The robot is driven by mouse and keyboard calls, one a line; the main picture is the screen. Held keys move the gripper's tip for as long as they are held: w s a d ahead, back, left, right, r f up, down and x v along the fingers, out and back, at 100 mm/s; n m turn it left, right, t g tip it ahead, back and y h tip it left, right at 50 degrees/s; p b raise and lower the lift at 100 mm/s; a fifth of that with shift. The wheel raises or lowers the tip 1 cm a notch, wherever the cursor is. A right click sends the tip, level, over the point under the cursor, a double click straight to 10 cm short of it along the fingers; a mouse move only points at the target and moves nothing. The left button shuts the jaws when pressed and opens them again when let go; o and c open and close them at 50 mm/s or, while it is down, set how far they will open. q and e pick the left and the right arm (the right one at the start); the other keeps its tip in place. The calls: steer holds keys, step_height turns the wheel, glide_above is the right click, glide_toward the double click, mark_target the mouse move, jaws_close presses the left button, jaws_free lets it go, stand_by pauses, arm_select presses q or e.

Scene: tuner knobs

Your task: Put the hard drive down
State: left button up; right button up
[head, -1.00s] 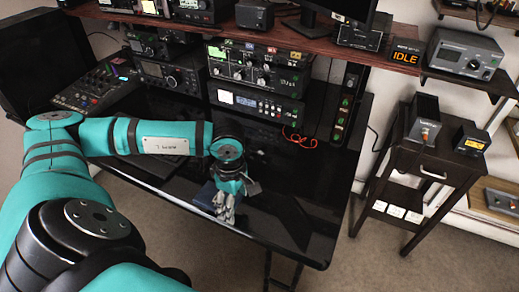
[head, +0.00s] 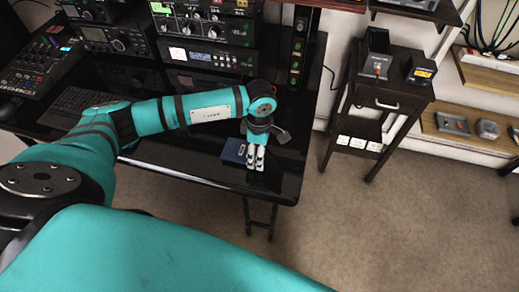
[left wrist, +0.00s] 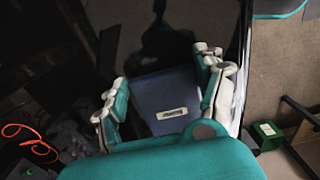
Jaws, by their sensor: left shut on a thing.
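The hard drive is a dark blue box (head: 233,150) with a small pale label, which shows in the left wrist view (left wrist: 163,88). My left gripper (head: 256,163) is shut on it, with fingers on both sides of it in the left wrist view (left wrist: 160,90). It is over the glossy black desk (head: 205,168), near the front edge and right corner. I cannot tell whether the drive touches the desk top. My right gripper is not in view.
Radio units (head: 205,35) stand at the back of the desk, with a keyboard (head: 75,105) to the left. A dark side table (head: 395,92) holding small devices stands to the right. A red cable (left wrist: 30,140) lies at left in the wrist view.

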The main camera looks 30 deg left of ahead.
arm_select(q)
steer(key=shift+f, duration=0.35)
steer(key=shift+f, duration=0.15)
steer(key=o, duration=1.3)
steer(key=shift+r, duration=0.2)
step_height(320, 180, up, 12)
steer(key=shift+b, duration=0.6)
